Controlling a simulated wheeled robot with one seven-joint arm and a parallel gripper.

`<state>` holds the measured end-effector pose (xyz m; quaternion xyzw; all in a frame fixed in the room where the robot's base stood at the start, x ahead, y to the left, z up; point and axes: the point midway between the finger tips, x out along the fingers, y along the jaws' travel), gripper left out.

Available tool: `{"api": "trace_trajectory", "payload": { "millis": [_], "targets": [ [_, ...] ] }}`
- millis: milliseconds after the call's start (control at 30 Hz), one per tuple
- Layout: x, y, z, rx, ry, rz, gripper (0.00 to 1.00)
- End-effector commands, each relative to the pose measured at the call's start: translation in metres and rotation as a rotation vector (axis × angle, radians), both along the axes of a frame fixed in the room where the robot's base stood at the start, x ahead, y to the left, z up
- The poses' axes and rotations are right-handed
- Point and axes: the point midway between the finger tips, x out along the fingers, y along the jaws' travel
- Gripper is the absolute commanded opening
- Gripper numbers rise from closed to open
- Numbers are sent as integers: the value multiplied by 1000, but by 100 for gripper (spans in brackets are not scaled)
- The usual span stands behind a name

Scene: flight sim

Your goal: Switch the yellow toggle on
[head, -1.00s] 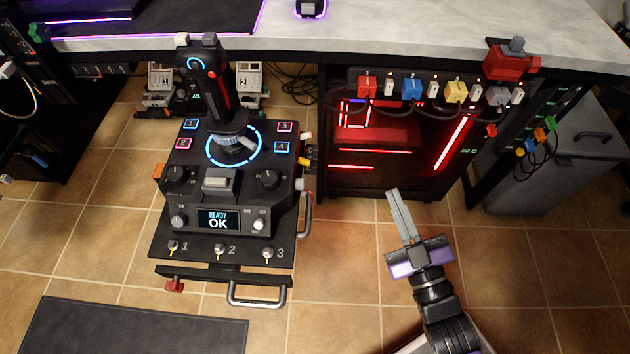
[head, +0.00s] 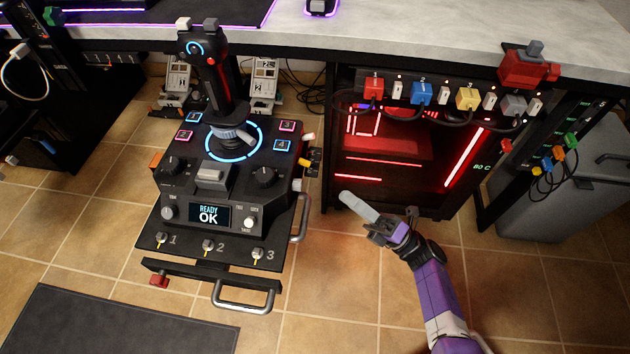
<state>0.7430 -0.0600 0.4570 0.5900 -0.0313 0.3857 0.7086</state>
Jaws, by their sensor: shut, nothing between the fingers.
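Several parts show yellow, and I cannot tell which is the yellow toggle. A yellow block (head: 467,98) sits in the row under the desk edge, with a white switch (head: 489,101) just right of it; I cannot read that switch's position. Three small levers with yellow lower parts, numbered 1 (head: 161,238), 2 (head: 207,247) and 3 (head: 257,254), stand on the front ledge of the joystick console (head: 285,215). A small yellow part (head: 309,161) sticks out of the console's right side. My gripper (head: 345,196) is shut and empty, right of the console and below the row, apart from both.
The row also holds a red block (head: 373,88), a blue block (head: 421,92) and a grey block (head: 513,104), with black cables hanging below. A metal handle (head: 299,218) juts from the console's right side. A red clamp (head: 525,70) grips the desk edge. Tiled floor is clear around my arm.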

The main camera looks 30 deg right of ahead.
Motion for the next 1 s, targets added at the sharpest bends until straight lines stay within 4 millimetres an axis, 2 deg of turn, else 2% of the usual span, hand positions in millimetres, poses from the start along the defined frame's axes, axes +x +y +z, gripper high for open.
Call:
{"api": "trace_trajectory", "payload": {
  "millis": [167,567,767,1000],
  "targets": [
    [-12,12,4,-67,-78,20,0],
    [-11,13,5,-71,-83,14,0],
    [2,24,17,-71,-84,16,0],
    [30,48,39,-71,-84,16,0]
  ]
}}
